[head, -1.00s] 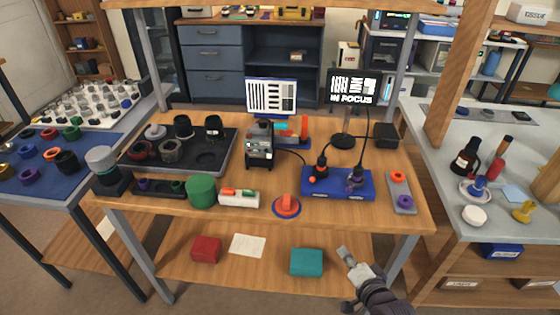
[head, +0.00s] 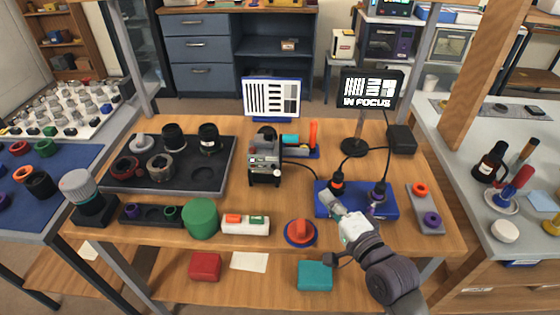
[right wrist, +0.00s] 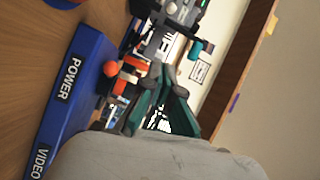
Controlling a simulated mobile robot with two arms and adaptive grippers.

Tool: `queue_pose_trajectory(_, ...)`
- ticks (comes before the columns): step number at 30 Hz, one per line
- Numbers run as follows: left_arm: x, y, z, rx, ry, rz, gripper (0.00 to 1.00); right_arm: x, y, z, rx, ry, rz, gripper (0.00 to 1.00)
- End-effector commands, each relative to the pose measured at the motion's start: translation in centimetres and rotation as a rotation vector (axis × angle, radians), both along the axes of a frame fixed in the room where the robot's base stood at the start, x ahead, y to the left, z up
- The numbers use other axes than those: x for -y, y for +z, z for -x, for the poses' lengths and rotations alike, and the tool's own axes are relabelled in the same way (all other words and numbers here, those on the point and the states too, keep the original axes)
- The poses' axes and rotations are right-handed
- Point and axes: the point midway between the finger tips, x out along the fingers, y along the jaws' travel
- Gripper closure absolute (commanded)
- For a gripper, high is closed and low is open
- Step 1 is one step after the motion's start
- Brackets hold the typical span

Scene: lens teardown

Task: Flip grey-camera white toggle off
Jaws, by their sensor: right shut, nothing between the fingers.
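The grey camera (head: 264,168) stands upright on the middle of the workbench, below the striped chart. In the right wrist view a grey body (right wrist: 160,30), seemingly this camera, shows at the top, beyond the fingers. My right gripper (head: 327,196) is shut and empty, over the left end of the blue power and video box (head: 357,211), to the right of the camera and apart from it. Its dark green fingers (right wrist: 167,78) come together in the wrist view. My left gripper is out of view.
The blue box carries black plugs with cables. An orange knob (head: 300,232) and a white box (head: 245,225) lie near the front edge. A lens tray (head: 210,178) is at the left, a focus monitor (head: 372,88) behind.

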Motion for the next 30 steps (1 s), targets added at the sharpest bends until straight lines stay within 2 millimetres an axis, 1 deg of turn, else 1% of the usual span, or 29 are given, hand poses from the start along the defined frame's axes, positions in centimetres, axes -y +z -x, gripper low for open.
queue_pose_trajectory(7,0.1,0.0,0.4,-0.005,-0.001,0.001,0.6,0.0,-0.1,0.0,0.0,0.0,0.001,1.0)
queue_pose_trajectory(12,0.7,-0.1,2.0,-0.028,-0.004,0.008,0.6,0.0,-0.1,-0.1,0.0,-0.001,0.001,1.0)
queue_pose_trajectory(16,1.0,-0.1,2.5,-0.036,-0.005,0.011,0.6,-0.4,-0.1,-0.8,0.001,-0.001,0.001,1.0)
queue_pose_trajectory(20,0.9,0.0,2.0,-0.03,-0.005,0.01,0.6,-1.3,0.0,-2.6,0.002,-0.001,0.001,1.0)
queue_pose_trajectory(25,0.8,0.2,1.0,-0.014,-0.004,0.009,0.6,-3.0,-0.2,-5.8,0.003,-0.001,0.001,1.0)
queue_pose_trajectory(30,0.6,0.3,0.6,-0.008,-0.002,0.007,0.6,-4.7,-0.4,-8.9,0.002,-0.001,0.001,1.0)
